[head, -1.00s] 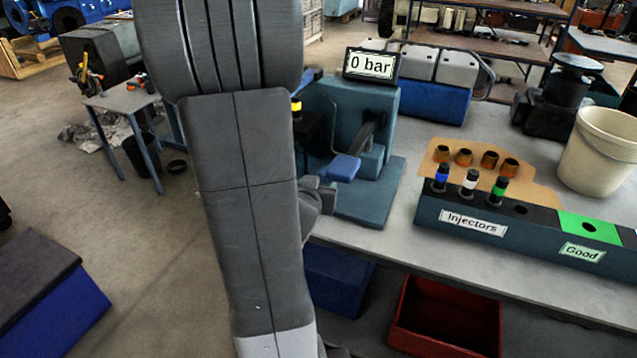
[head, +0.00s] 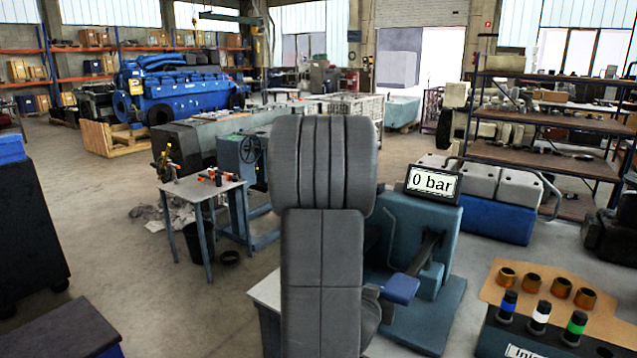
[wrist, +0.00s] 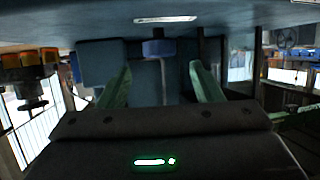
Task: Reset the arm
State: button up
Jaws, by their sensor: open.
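My gripper (wrist: 162,82) shows in the wrist view with its two greenish fingers apart and nothing between them. In the head view my grey arm stands upright in the lower middle and hides the gripper. A teal test stand (head: 448,235) with a "0 bar" display (head: 433,183) and a blue lever pad (head: 400,288) stands just right of my arm. Past the fingers in the wrist view, which looks upside down, are teal stand surfaces and a blue pad (wrist: 158,48).
Three injectors with blue (head: 508,303), white (head: 541,316) and green (head: 575,326) bands stand in a rack at lower right, by several brass cups (head: 533,282). A small table (head: 200,188) with tools stands left. A blue engine (head: 175,85) is farther back. Open floor lies at left.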

jog(key=shift+p+x, duration=0.3)
jog(key=shift+x, duration=3.3)
jog(key=shift+s+f, duration=0.1)
jog(key=v, duration=1.4)
jog(key=x, duration=1.3)
jog(key=shift+w+d+f, duration=0.1)
jog(key=shift+w, duration=0.25)
jog(key=shift+w+p, duration=0.25)
jog(key=shift+p, duration=0.25)
jog(key=m+g+h+p, duration=0.1)
jog(key=p, duration=0.2)
jog(key=m+h+p, duration=0.1)
jog(key=p, duration=0.2)
jog(key=shift+m+g+h+p, duration=0.3)
jog(key=shift+m+g+p, duration=0.1)
